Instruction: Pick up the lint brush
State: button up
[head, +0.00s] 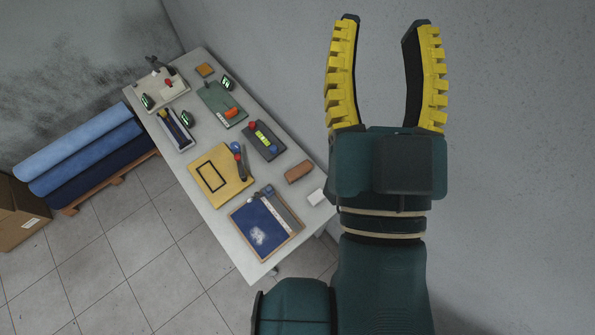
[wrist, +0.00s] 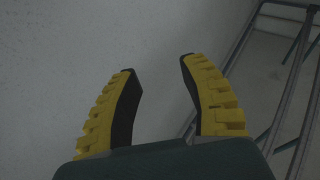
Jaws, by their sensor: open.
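A brown, rounded block (head: 299,172), which looks like the lint brush, lies on the near right part of the long table. It is small in the head view, so its bristles cannot be made out. My gripper (head: 385,22) is open and empty, raised high to the right of the table, well apart from the brown block. In the wrist view my gripper (wrist: 158,64) shows its yellow ribbed fingers spread, with nothing between them. The brush does not show in the wrist view.
The pale table (head: 248,262) stands along the wall. Blue rolls (head: 80,150) lie on a pallet at left. Grey metal tubes (wrist: 290,75) show at right in the wrist view.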

dwell(0.4)
jog(key=o, duration=0.7)
jog(key=shift+c, duration=0.2)
